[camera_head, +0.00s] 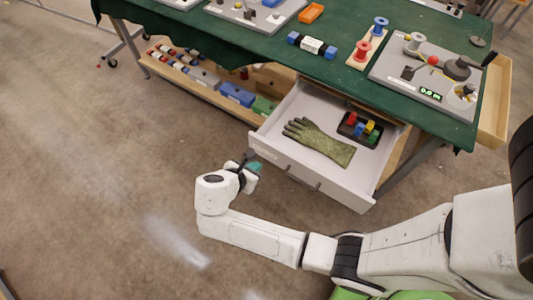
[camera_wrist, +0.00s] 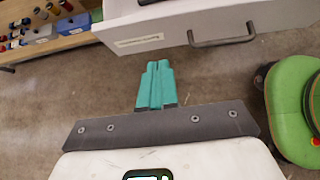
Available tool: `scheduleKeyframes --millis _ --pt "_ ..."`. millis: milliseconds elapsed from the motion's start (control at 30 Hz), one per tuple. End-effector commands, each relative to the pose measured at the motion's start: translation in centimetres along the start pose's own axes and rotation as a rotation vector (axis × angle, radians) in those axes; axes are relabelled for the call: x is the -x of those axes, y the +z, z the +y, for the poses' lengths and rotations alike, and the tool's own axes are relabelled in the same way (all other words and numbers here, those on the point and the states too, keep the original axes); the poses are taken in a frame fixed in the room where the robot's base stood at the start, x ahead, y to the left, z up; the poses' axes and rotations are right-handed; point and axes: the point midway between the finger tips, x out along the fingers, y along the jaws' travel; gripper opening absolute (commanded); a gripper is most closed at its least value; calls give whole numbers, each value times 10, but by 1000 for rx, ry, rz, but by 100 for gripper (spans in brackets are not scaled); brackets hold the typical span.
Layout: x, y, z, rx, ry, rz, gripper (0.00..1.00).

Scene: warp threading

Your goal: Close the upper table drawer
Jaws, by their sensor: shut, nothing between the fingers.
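The white table drawer (camera_head: 277,155) stands pulled out from under the green-topped table (camera_head: 258,45). A green glove (camera_head: 320,142) and a black tray of coloured blocks (camera_head: 346,129) lie in it. My gripper (camera_head: 257,167), with teal fingers, is just outside the drawer front, near its left end. In the wrist view the teal fingers of my gripper (camera_wrist: 157,66) are together and empty, pointing at the drawer front (camera_wrist: 170,33). A grey bar handle (camera_wrist: 222,42) is on that front, right of the fingertips. Floor shows between fingertips and front, so they look apart.
A low wooden shelf (camera_head: 212,97) with blue and green boxes and spools runs left of the drawer. A wooden side tray (camera_head: 496,102) sticks out at the table's right end. Spools and devices stand on the table. The floor at the left is clear.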

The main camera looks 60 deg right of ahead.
Motion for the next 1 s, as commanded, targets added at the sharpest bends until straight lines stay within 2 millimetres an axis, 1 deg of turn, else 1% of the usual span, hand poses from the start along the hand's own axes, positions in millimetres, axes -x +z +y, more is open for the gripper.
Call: scheduleKeyframes --millis 33,100,300,367,400,500,700,1000 --pt "-11 0 -1 0 -4 -1 0" --pt "-25 0 -1 -1 -4 0 0" --pt "-64 -1 -1 -2 -5 2 0" --pt "-73 2 -1 -4 -4 1 0" --pt "-76 8 0 -5 -2 2 0" --pt "-86 17 -1 -5 -3 2 0" --pt "-97 26 -1 -2 -2 2 0" --pt "-98 27 0 -3 -1 2 0"
